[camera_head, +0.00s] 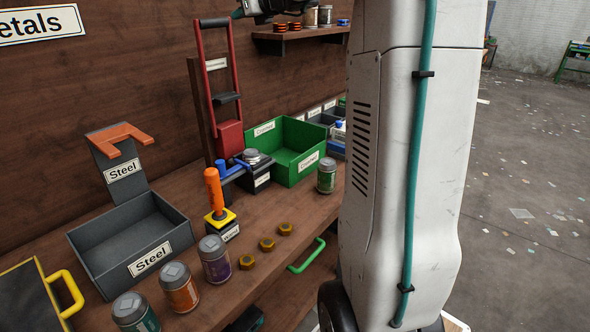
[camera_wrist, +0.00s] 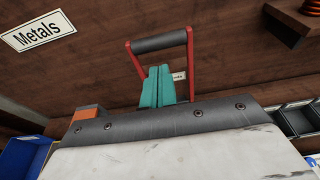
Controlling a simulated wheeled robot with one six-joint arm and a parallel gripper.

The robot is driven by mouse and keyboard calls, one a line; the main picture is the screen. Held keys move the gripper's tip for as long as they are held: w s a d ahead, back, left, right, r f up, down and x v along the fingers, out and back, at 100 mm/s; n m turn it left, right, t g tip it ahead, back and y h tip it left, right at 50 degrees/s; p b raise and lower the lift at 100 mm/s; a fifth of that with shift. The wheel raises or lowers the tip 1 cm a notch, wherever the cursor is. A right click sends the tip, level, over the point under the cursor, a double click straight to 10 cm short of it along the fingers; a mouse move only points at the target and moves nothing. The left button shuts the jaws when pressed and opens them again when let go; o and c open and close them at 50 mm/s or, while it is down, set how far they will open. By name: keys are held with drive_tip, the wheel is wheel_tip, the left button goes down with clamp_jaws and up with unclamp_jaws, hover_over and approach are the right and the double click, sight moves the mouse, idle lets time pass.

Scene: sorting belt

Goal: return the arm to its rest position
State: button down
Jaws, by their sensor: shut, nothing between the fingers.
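My gripper (camera_wrist: 157,87) shows in the wrist view as two teal fingers pressed together, with nothing between them. Behind the fingers is a red-framed lever with a dark crossbar handle (camera_wrist: 161,42); I cannot tell from this view how far apart they are. In the head view, the teal tip of my gripper (camera_head: 238,13) shows at the top edge, near the top of the tall red lever (camera_head: 215,62). Most of my arm is out of the picture or hidden behind my pale column.
A wooden bench carries a grey Steel bin (camera_head: 95,238), a green bin (camera_head: 268,133), an orange-handled joystick (camera_head: 214,190), several jars and three brass nuts (camera_head: 267,243). A shelf (camera_head: 300,35) with jars juts from the wall. Open floor lies at the right.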

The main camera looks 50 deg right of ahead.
idle(0.3)
drive_tip(key=s+a+f+n+g+y, duration=0.3)
drive_tip(key=s+a+f+n+g, duration=0.6)
drive_tip(key=s+a+f+n, duration=0.85)
drive_tip(key=s+a+f+n+g+h, duration=0.1)
drive_tip(key=s+a+n, duration=0.3)
drive_tip(key=s, duration=0.4)
drive_tip(key=s+a+f+n+g+h, duration=0.2)
drive_tip(key=s+a+f+n, duration=0.1)
drive_tip(key=s+n, duration=0.4)
drive_tip(key=s+a+f+n+g+h, duration=0.1)
drive_tip(key=s+a+f+n+g, duration=0.1)
drive_tip(key=s+n, duration=0.4)
drive_tip(key=shift+s+a+f, duration=0.85)
drive_tip(key=shift+s+a, duration=0.45)
drive_tip(key=shift+s, duration=0.95)
